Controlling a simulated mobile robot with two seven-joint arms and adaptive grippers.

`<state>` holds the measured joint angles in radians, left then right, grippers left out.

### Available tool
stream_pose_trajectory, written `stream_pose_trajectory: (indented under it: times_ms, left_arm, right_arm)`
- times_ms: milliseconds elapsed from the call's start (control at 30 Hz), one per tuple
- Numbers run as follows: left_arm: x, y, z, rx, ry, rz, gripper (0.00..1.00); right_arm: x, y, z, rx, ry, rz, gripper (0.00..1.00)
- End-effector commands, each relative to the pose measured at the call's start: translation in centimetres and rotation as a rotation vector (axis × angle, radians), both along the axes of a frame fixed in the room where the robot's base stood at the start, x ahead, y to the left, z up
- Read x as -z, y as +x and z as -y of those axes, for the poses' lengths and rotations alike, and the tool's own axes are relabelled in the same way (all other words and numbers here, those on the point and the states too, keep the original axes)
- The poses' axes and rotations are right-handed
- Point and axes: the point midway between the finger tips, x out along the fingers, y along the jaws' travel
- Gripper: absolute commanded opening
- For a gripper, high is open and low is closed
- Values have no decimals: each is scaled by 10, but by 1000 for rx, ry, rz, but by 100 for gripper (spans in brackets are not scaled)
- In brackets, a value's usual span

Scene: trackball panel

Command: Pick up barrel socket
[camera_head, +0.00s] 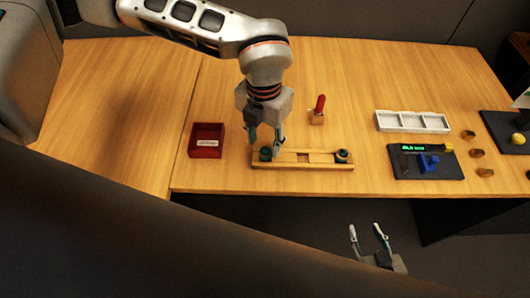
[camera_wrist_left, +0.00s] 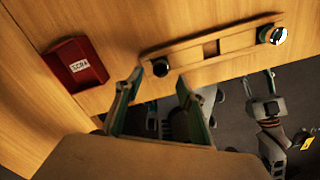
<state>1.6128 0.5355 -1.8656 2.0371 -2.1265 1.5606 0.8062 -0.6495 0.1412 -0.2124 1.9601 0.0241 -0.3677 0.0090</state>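A wooden rack (camera_head: 303,165) lies near the table's front edge. It holds a dark round piece (camera_head: 265,154) at its left end and another dark round piece (camera_head: 342,155) with a lighter top at its right end. I cannot tell which is the barrel socket. My left gripper (camera_head: 265,146) points down over the left piece, fingers apart. The left wrist view shows that left piece (camera_wrist_left: 160,68) just beyond the open fingertips, with nothing held. My right gripper (camera_head: 366,230) is open and empty, off the table's front edge.
A red labelled bin (camera_head: 206,150) stands left of the rack. A red-handled tool in a wooden block (camera_head: 317,117) is behind it. A white tray (camera_head: 412,130), a dark mat (camera_head: 405,170) with a blue item and several small brass-coloured pieces are to the right. The table's left part is clear.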

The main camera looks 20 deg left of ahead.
Motion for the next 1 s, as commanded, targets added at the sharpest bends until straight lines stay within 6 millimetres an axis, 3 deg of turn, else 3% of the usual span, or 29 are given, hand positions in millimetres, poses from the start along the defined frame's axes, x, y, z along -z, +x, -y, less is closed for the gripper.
stream_pose_trajectory:
  times_ms: [300, 567, 733, 1000]
  left_arm:
    - [39, 3, 2, 0, 0, -2, 39]
    - [42, 3, 2, 1, 0, -1, 39]
    - [41, 3, 2, 1, 0, -1, 0]
    - [41, 3, 2, 0, 0, -1, 0]
  right_arm:
    - [-10, 1, 0, 0, 1, 4, 40]
    - [-10, 1, 0, 0, 1, 4, 40]
    - [-10, 1, 0, 0, 1, 5, 40]
    - [-10, 2, -1, 1, 2, 5, 40]
